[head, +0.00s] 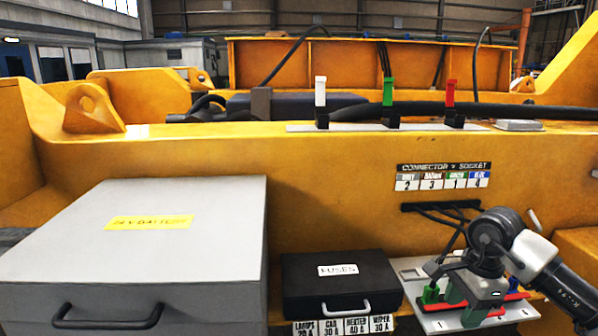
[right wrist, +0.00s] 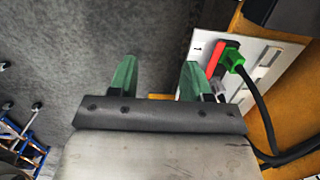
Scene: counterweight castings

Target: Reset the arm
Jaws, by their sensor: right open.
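My right gripper (head: 466,304) is open over the socket panel (head: 412,265) at the lower right of the head view. In the right wrist view its two green fingers (right wrist: 158,78) stand wide apart with nothing between them. The right finger overlaps the white socket panel (right wrist: 268,52) there. A green connector (head: 430,293) with a black cable sits at the left end of the panel; it also shows in the right wrist view (right wrist: 234,59), beside a red part. My gripper and wrist hide part of the panel. My left gripper is out of view.
A connector-to-socket chart (head: 443,177) is on the yellow frame above the cable opening. A black fuse box (head: 340,285) is left of the panel and a grey battery box (head: 140,250) farther left. White, green and red clips (head: 388,92) stand on the ledge.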

